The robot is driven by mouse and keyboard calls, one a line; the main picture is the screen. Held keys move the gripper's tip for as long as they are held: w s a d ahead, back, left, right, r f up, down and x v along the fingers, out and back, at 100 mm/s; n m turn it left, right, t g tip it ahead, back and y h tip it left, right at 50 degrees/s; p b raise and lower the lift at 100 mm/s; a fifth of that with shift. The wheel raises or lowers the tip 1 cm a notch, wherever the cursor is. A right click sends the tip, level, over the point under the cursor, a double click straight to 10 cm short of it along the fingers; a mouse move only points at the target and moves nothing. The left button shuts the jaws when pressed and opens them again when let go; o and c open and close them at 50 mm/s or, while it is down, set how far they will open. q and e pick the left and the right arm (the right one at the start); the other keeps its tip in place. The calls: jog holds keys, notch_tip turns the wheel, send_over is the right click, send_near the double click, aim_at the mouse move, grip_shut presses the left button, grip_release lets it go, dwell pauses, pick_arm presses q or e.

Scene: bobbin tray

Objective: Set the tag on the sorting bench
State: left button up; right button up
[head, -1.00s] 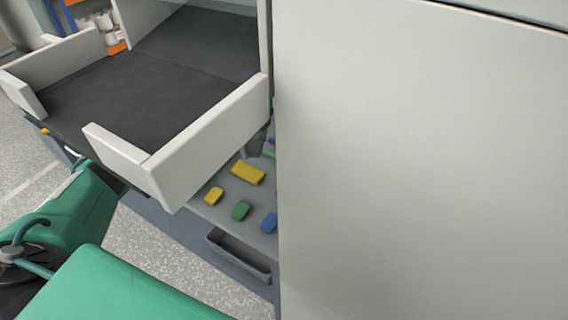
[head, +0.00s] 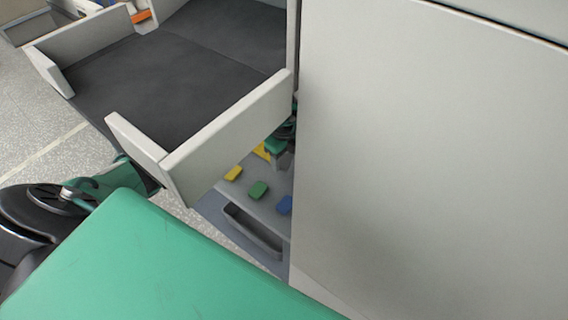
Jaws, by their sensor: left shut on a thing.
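My left arm comes in from the left and passes behind the white-walled shelf. My left gripper (head: 281,160) shows as a small green and grey part between that shelf and the white panel, low over a grey surface, which may be the sorting bench (head: 240,203). It is shut, but what it holds is too small and hidden to make out; I cannot pick out the tag. A larger yellow piece (head: 262,152) lies partly hidden beside the gripper. Small yellow (head: 233,173), green (head: 258,189) and blue (head: 285,205) pieces lie in front of it. My right gripper is not in view.
The shelf with a dark mat (head: 150,75) and white walls (head: 235,135) overhangs the grey surface. A large white panel (head: 430,160) blocks the right side. A grey trough (head: 252,232) runs along the surface's front edge.

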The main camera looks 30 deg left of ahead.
aim_at(284, 160)
pick_arm(q)
notch_tip(284, 160, down, 4)
jog(key=shift+p, duration=0.4)
jog(key=shift+f, duration=0.2)
jog(key=shift+f, duration=0.1)
jog(key=o, duration=1)
jog(key=shift+c, duration=0.2)
notch_tip(284, 160, up, 11)
jog(key=b, duration=0.2)
jog(key=shift+b, duration=0.35)
jog(key=shift+r, duration=0.6)
